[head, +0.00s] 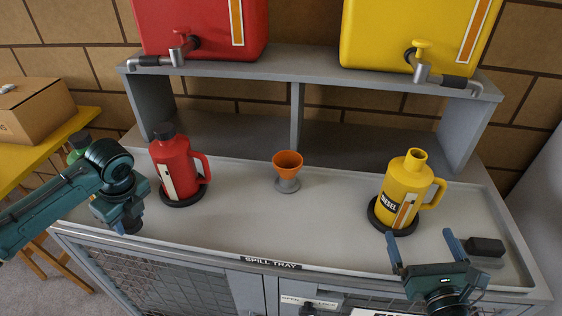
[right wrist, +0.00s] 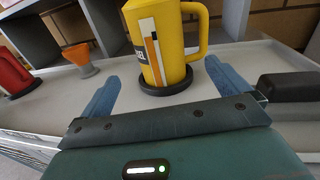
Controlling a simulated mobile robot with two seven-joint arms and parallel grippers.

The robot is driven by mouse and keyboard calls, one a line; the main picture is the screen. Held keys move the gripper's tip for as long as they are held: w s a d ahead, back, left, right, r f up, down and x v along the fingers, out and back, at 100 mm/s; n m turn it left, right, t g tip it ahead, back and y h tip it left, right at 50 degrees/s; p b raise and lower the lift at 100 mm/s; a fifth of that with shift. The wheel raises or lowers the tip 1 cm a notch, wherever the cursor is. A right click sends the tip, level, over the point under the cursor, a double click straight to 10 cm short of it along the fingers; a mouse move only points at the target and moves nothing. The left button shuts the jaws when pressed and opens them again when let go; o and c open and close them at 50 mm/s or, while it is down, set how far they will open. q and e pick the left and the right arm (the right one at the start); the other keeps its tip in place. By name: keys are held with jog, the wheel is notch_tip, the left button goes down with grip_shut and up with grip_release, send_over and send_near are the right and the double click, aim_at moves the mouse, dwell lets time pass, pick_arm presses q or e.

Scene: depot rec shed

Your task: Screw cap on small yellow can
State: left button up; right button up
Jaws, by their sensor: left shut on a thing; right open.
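The small yellow can (head: 404,190), labelled DIESEL, stands upright on a round black base at the tray's right. Its neck is open, with no cap on it. It also shows in the right wrist view (right wrist: 168,40). My left gripper (head: 128,222) is at the tray's left front, shut on a small dark thing that looks like the cap (head: 130,228), mostly hidden by the gripper. My right gripper (head: 421,241) is open and empty, just in front of the yellow can, its fingers pointing toward the can's base; it also shows in the right wrist view (right wrist: 160,82).
A capped red can (head: 172,165) stands near my left gripper. An orange funnel (head: 287,163) stands mid-tray. A black block (head: 486,247) lies right of my right gripper. A shelf (head: 300,62) with red and yellow tanks overhangs the back.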

aim_at(410, 210)
pick_arm(q)
jog(key=shift+w+a, duration=0.1)
jog(key=shift+w, duration=0.25)
pick_arm(e)
jog(key=shift+w+d+m, duration=0.15)
jog(key=shift+w+m, duration=0.15)
jog(key=shift+w, duration=0.05)
jog(key=shift+s, duration=0.1)
pick_arm(q)
jog(key=shift+s, duration=0.15)
jog(key=shift+r, duration=0.1)
jog(key=shift+r+p, duration=0.2)
jog(key=shift+p, duration=0.1)
pick_arm(e)
jog(key=shift+w+r, duration=0.15)
jog(key=shift+w, duration=0.25)
pick_arm(q)
jog(key=shift+r+p, duration=0.95)
pick_arm(e)
jog(key=w, duration=0.5)
jog(key=shift+w+d, duration=0.1)
jog(key=shift+d, duration=0.1)
jog(key=shift+w, duration=0.4)
